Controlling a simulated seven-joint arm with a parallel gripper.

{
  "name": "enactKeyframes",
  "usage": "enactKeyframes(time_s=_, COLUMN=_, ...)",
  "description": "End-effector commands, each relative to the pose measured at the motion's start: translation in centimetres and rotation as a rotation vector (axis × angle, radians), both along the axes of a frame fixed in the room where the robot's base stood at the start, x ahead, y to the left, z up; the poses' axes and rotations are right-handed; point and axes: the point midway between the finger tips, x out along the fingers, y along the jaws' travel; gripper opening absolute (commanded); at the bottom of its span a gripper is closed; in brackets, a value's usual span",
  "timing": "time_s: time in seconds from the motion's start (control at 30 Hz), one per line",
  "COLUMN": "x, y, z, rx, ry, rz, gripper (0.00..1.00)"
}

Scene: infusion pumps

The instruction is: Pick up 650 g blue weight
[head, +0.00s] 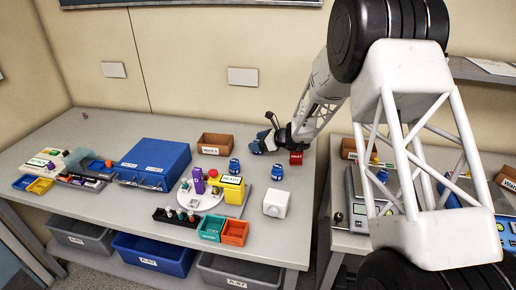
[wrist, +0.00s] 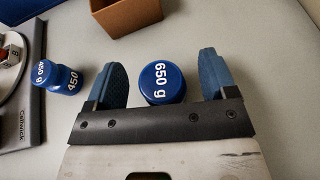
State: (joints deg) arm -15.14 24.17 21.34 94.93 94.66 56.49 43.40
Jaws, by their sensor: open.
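The blue 650 g weight (wrist: 162,84) shows in the wrist view, with its white label facing the camera. It lies between the two blue fingers of my open gripper (wrist: 165,78), with a gap on each side. Its lower edge is close to the dark gripper bar. In the head view my gripper (head: 262,140) is low over the table, right of the brown box; there I cannot clearly tell the weight from the blue fingers.
A blue 450 g weight (wrist: 62,78) stands left of my gripper. A brown box (wrist: 138,14) is ahead.

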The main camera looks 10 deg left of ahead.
Motion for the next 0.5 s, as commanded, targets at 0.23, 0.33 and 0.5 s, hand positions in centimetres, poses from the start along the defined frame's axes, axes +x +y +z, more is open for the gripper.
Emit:
enactKeyframes(time_s=0.23, x=0.01, y=-0.01, z=0.00, rx=0.000, ry=0.000, rz=0.000, gripper=0.69)
enactKeyframes(time_s=0.33, x=0.01, y=-0.01, z=0.01, rx=0.000, ry=0.000, rz=0.000, gripper=0.54)
enactKeyframes(time_s=0.5, x=0.01, y=-0.01, z=0.00, rx=0.000, ry=0.000, rz=0.000, gripper=0.28)
